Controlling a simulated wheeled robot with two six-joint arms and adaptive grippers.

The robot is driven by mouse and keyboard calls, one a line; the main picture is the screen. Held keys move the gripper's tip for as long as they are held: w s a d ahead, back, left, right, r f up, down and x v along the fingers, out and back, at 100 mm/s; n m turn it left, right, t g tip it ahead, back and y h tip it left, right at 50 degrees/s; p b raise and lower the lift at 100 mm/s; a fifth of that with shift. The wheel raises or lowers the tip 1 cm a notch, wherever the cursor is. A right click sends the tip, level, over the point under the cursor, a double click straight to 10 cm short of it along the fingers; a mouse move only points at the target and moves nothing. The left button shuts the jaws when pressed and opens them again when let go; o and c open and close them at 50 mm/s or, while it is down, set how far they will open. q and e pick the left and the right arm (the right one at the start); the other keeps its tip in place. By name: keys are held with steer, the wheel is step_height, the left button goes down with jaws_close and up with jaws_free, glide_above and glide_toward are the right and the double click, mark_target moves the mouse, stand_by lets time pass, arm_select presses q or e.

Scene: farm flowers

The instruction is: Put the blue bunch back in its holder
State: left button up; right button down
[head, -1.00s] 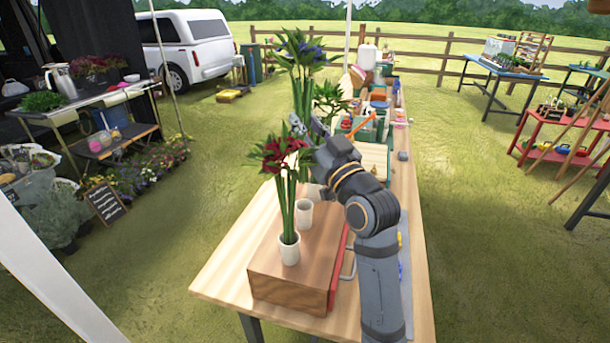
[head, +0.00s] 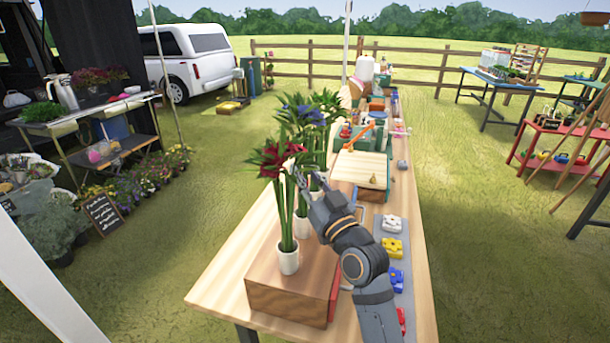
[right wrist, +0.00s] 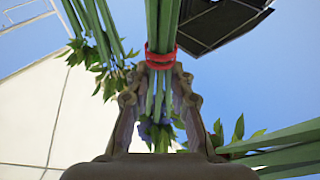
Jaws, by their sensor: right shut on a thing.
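The blue bunch (head: 305,112) stands upright with its blue flowers at the top, just behind the red bunch (head: 275,155) in the head view. My right gripper (head: 296,172) is shut on its stems. In the right wrist view the fingers (right wrist: 160,95) close around green stems (right wrist: 163,25) just by a red band (right wrist: 160,57). The stems' lower ends reach down to a white holder (head: 302,231) on the wooden block; I cannot tell how deep they sit inside it. The red bunch stands in the front white holder (head: 288,260). My left gripper is not in view.
The wooden block (head: 285,298) sits at the table's near end. A green bunch stands close behind the blue one, in a white holder (head: 317,181). Coloured clips (head: 392,247) lie on a grey strip at right. A wooden-topped box (head: 362,167) stands further back.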

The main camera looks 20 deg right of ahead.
steer(key=shift+f+b, duration=0.6)
steer(key=c, duration=1.2)
jaws_free()
steer(key=shift+r, duration=0.1)
